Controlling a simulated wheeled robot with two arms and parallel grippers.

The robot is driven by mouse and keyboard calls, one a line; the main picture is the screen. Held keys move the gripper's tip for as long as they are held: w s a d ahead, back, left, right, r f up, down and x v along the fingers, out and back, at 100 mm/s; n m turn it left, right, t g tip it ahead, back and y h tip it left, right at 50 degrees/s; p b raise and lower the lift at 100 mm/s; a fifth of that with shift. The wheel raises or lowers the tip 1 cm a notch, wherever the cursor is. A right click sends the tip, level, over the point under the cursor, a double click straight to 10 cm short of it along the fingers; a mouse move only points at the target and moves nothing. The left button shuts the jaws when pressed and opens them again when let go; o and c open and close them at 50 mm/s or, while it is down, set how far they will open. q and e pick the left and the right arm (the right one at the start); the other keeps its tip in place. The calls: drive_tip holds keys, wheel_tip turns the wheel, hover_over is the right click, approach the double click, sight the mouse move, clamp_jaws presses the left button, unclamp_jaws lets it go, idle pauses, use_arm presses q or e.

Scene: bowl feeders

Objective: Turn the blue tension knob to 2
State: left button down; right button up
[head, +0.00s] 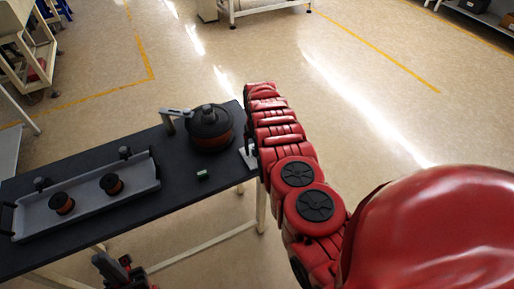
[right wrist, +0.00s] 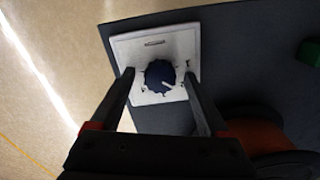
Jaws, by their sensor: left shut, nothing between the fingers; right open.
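The blue tension knob (right wrist: 160,77) sits on a white plate (right wrist: 127,47) with small dark marks, too small to read. A light pointer line on the knob points to the lower right in the right wrist view. My right gripper (right wrist: 159,74) is open, with one finger on each side of the knob and gaps visible between. In the head view, the plate's pale edge (head: 247,158) shows at the table's right end; my right arm hides the knob and right gripper. My left gripper (head: 122,266) is shut and empty, low in front of the table.
The spool's copper part (right wrist: 258,135) is close to my right gripper. Open floor lies beyond the table.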

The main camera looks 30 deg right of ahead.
wheel_tip(320, 180, up, 17)
drive_tip(key=shift+r, duration=0.2)
idle(0.5)
idle(0.4)
